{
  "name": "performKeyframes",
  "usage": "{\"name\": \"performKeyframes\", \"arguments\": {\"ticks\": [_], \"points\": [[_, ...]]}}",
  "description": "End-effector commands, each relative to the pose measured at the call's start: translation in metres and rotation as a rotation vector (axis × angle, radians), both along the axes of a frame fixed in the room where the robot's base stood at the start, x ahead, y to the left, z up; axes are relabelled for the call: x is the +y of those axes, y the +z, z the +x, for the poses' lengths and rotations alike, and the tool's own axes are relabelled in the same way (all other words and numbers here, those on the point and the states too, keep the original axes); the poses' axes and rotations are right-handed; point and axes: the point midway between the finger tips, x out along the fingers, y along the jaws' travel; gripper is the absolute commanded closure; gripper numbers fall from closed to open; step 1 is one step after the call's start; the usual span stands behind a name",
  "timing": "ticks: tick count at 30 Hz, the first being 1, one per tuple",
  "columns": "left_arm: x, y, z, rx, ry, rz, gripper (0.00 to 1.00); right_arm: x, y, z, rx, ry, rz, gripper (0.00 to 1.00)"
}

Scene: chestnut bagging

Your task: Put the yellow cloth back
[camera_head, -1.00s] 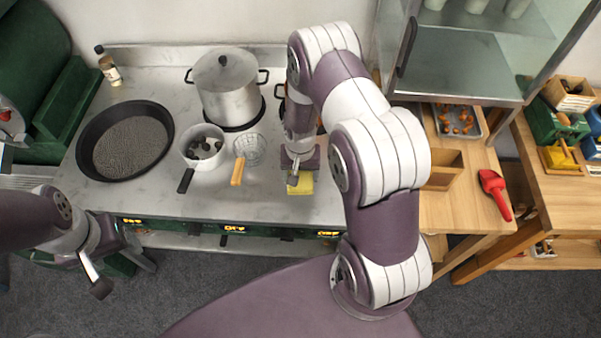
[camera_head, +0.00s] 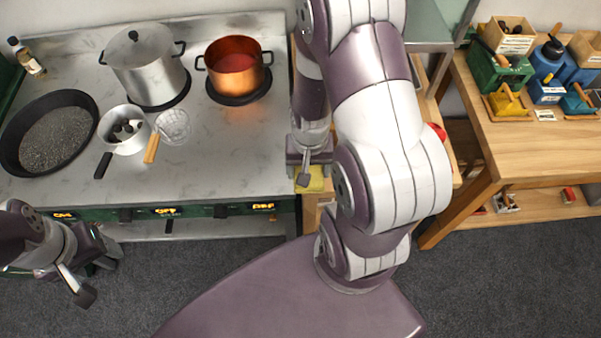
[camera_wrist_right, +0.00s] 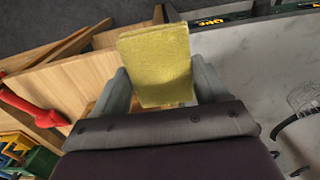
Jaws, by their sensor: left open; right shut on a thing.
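The yellow cloth (camera_wrist_right: 155,62) is a folded pad between the two fingers of my right gripper (camera_wrist_right: 160,85) in the right wrist view. The gripper is shut on it. In the head view the cloth (camera_head: 314,180) shows only partly below my right gripper (camera_head: 309,172), near the right edge of the stove counter and the wooden table beside it. My left gripper (camera_head: 80,275) is open and empty at the lower left, in front of the stove.
The stove (camera_head: 220,140) carries a copper pot (camera_head: 235,68), a steel pot (camera_head: 145,65), a black pan (camera_head: 50,130), a small saucepan (camera_head: 125,138) and a strainer (camera_head: 172,127). A red tool (camera_wrist_right: 35,108) lies on the wooden table. Another wooden table (camera_head: 530,140) holds bins at the right.

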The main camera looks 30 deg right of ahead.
Motion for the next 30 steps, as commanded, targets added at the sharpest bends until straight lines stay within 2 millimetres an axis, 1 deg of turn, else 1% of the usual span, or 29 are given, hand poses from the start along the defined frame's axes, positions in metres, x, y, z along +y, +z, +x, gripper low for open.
{"name": "performKeyframes", "arguments": {"ticks": [1,2,4,5,12,15,16,18,20,24,25,27,30], "points": [[0.0,0.001,0.0,-0.001,0.0,0.0,0.33,0.002,0.0,-0.006,0.001,0.006,0.001,0.55],[0.0,0.002,0.0,-0.001,0.0,0.0,0.33,0.004,-0.002,-0.008,0.001,0.009,0.0,0.55],[0.0,0.003,0.0,-0.001,0.0,0.0,0.33,0.006,-0.007,-0.003,0.002,0.018,0.001,0.55],[0.0,0.004,0.0,-0.001,0.0,0.0,0.33,0.007,-0.01,0.004,0.003,0.025,0.001,0.55],[0.0,0.017,0.0,-0.001,0.0,0.0,0.33,0.019,-0.05,0.073,0.002,0.028,0.0,0.55],[0.0,0.02,0.0,-0.001,0.0,0.0,0.33,0.022,-0.062,0.093,0.001,0.026,0.0,0.55],[0.0,0.021,0.0,-0.001,0.0,0.0,0.33,0.023,-0.065,0.097,0.002,0.026,0.0,0.55],[0.0,0.022,0.0,-0.001,0.0,0.0,0.33,0.024,-0.07,0.103,0.002,0.026,0.0,0.55],[0.0,0.025,0.0,0.0,0.0,0.0,0.33,0.025,-0.077,0.104,0.004,0.025,0.0,0.55],[0.0,0.033,0.0,0.0,0.0,0.0,0.33,0.025,-0.103,0.104,0.004,0.025,0.0,0.55],[0.0,0.033,0.0,0.0,0.0,0.0,0.33,0.025,-0.106,0.105,0.003,0.025,0.001,0.55],[0.0,0.033,0.0,0.0,0.0,0.0,0.33,0.025,-0.111,0.105,0.0,0.025,0.0,0.55],[0.0,0.032,0.0,0.0,0.0,0.0,0.33,0.025,-0.112,0.105,0.0,0.024,0.0,0.55]]}}
